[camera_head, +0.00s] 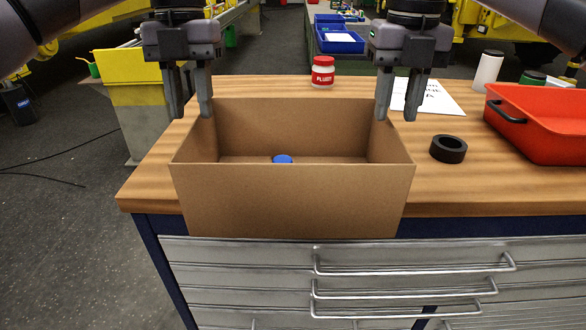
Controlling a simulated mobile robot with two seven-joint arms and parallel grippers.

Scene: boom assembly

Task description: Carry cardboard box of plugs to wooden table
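An open cardboard box (290,200) is at the front left of the wooden table (455,196), its front wall reaching down over the table's front edge. One blue plug (283,159) shows inside; the rest of the floor is hidden by the front wall. My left gripper (189,113) is at the box's left wall, one finger outside and one at the inner side, with a gap between them. My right gripper (397,115) is likewise at the right wall, fingers apart. Whether the fingers touch the walls, I cannot tell.
A red-lidded jar (323,72) stands behind the box. A black tape roll (448,149), a paper sheet (432,97) and a red tray (545,145) are to the right. A white bottle (487,70) stands at the back right. Metal drawers (400,262) are below the tabletop.

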